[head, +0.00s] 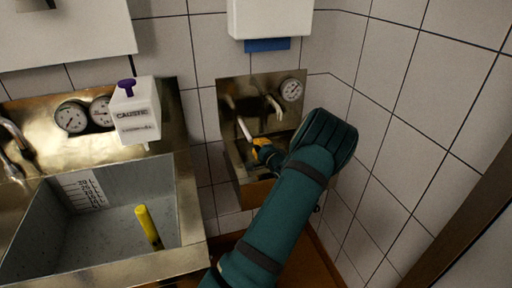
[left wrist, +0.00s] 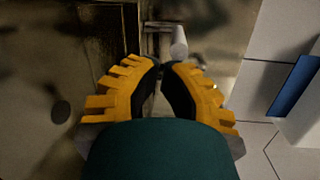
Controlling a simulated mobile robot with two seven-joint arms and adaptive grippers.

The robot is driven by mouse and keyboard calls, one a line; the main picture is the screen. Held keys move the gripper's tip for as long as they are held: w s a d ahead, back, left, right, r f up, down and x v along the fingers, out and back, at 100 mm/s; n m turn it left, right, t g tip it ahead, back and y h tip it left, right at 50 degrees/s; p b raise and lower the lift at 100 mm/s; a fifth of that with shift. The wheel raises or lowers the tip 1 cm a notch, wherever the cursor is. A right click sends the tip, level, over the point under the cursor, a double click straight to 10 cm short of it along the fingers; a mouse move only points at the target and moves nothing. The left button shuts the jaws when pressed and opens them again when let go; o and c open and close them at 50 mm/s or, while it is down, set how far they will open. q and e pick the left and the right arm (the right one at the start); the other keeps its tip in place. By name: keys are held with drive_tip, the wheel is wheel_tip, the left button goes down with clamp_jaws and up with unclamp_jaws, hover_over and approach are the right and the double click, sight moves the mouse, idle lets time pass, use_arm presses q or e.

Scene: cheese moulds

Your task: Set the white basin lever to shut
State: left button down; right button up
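The white lever (head: 245,129) is a short pale rod at the small metal basin (head: 238,170) on the back wall, tilted in the head view. My left gripper (head: 262,147), with yellow ribbed fingers, is just below and right of the lever's lower end. In the left wrist view its fingertips (left wrist: 160,70) are drawn together with nothing seen between them. A pale rounded rod end (left wrist: 179,45), which looks like the lever, lies just beyond the tips; I cannot tell whether they touch. My arm hides part of the basin. My right gripper is not in view.
A tap (head: 273,104) and a round gauge (head: 291,90) are on the basin's back plate. A white dispenser (head: 270,18) hangs above. At left are a large sink (head: 100,225) with a yellow pipe (head: 148,226) and a CAUSTIC container (head: 135,112). A tiled wall closes the right side.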

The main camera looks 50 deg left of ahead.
use_arm(q)
drive_tip(key=s+d, duration=0.5)
drive_tip(key=s, duration=0.2)
drive_tip(key=shift+r, duration=0.3)
